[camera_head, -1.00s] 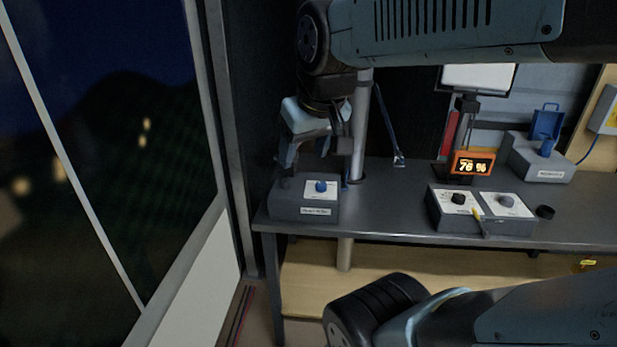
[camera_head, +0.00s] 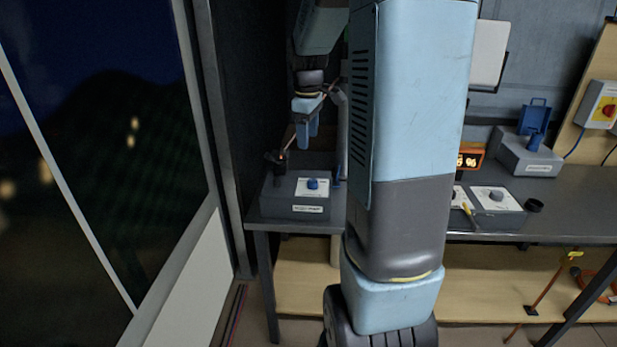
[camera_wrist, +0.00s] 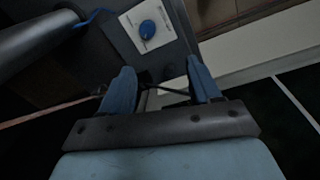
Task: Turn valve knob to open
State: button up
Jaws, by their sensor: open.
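A blue round knob (camera_head: 312,183) sits on a white plate on top of a grey box (camera_head: 296,208) at the left end of the bench. The knob also shows near the top of the wrist view (camera_wrist: 148,29). I cannot read the box's label. My gripper (camera_head: 307,131) points down above the box, a little left of the knob. In the wrist view my gripper (camera_wrist: 160,82) is open, its two blue fingers apart, with the knob beyond the fingertips. Nothing is held, and the gripper does not touch the knob.
A black fitting (camera_head: 275,160) with a thin rod stands at the box's back left. A grey panel (camera_head: 497,200) with another knob and a box with a blue lid (camera_head: 528,155) stand to the right. My arm hides mid-bench.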

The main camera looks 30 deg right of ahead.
aim_at(313, 181)
jog(key=shift+n+g, duration=0.3)
jog(key=shift+n, duration=0.2)
jog(key=d+f, duration=0.1)
jog(key=f, duration=0.4)
jog(key=w+d+f, duration=0.1)
jog(key=f, duration=0.5)
jog(key=w+d+f, duration=0.1)
jog(key=f, duration=0.4)
jog(key=shift+w+d+f, duration=0.15)
jog(key=shift+w+f, duration=0.1)
jog(key=shift+f, duration=0.15)
jog(key=c, duration=1)
